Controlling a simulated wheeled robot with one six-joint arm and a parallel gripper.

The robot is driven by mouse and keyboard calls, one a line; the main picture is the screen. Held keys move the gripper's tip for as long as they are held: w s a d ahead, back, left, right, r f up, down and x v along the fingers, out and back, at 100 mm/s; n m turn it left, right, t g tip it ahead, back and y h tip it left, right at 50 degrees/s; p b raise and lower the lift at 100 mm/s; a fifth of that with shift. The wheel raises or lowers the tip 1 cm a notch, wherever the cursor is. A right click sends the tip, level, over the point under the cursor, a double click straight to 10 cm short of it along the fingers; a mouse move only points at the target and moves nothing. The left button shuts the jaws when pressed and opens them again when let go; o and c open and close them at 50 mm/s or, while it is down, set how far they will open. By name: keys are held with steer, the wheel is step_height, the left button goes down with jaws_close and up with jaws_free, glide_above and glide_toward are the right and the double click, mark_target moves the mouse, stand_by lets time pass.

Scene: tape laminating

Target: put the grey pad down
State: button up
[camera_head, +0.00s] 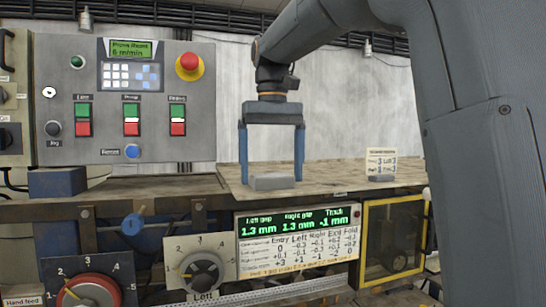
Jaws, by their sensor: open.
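The grey pad (272,181) is a small flat block that rests on the wooden bench top (330,174), near its front edge. My gripper (271,178) points straight down over it, with two blue fingers set wide apart. The left finger comes down beside the pad's left end, and the right finger beside its right end. The fingers look open, with a gap between the pad and the gripper body above it. Whether a fingertip touches the pad, I cannot tell.
A small card on a stand (381,163) is on the bench to the right. A control panel (130,100) with buttons stands at the back left. Below the bench edge are a green display (297,219), dials (201,272) and a yellow-framed window (392,240). Bench between pad and card is clear.

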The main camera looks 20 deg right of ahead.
mark_target(273, 175)
step_height(273, 175, up, 12)
steer(key=b, duration=0.2)
stand_by(0.4)
stand_by(0.4)
